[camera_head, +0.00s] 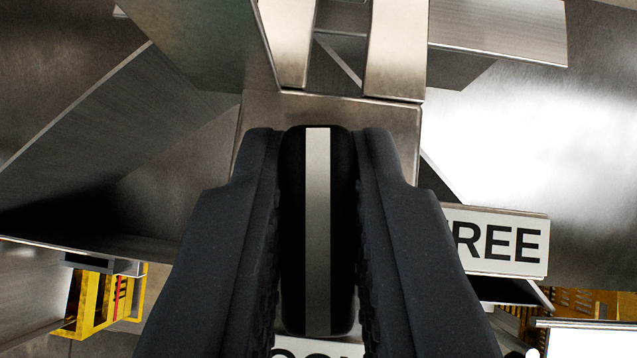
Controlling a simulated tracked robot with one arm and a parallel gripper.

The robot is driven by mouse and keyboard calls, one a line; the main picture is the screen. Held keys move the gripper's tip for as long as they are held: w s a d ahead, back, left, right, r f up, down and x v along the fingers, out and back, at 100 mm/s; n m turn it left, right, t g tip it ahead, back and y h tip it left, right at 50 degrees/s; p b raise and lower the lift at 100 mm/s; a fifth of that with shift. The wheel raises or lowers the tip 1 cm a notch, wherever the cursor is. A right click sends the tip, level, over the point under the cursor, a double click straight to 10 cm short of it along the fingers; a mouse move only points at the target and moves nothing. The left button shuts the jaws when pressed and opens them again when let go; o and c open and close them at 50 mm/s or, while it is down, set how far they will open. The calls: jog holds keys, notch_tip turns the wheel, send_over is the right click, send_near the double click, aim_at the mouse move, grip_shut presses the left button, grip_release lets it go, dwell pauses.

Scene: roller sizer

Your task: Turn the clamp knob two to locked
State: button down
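A black clamp knob (293,230) with a pale stripe down its middle stands in the centre of the head camera view. Its long side and stripe run upright in the picture. My gripper (318,200) has one dark finger on each side of the knob. Both fingers lie close against its sides, so it looks shut on the knob. A white label reading "FREE" (508,243) is to the right, its first letter partly hidden by my right finger. A second white label (318,349) shows below the knob, with only the tops of some letters visible. No knob number is visible.
A metal block (262,107) sits behind the knob, with metal bars (395,45) above it. Slanted metal plates (110,140) stand at the left. A yellow part (95,305) is at lower left. A bright metal surface (560,130) fills the right.

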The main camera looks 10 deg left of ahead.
jog(key=shift+r+p, duration=0.15)
jog(key=shift+p, duration=0.25)
jog(key=shift+m+h+p, duration=0.3)
jog(key=shift+m+p, duration=0.1)
jog(key=shift+m+h+p, duration=0.3)
jog(key=shift+m+p, duration=0.1)
jog(key=c, duration=1.4)
grip_release()
jog(key=p+v, duration=0.1)
jog(key=v, duration=1.2)
jog(key=shift+s+p, duration=0.35)
jog(key=shift+p, duration=0.05)
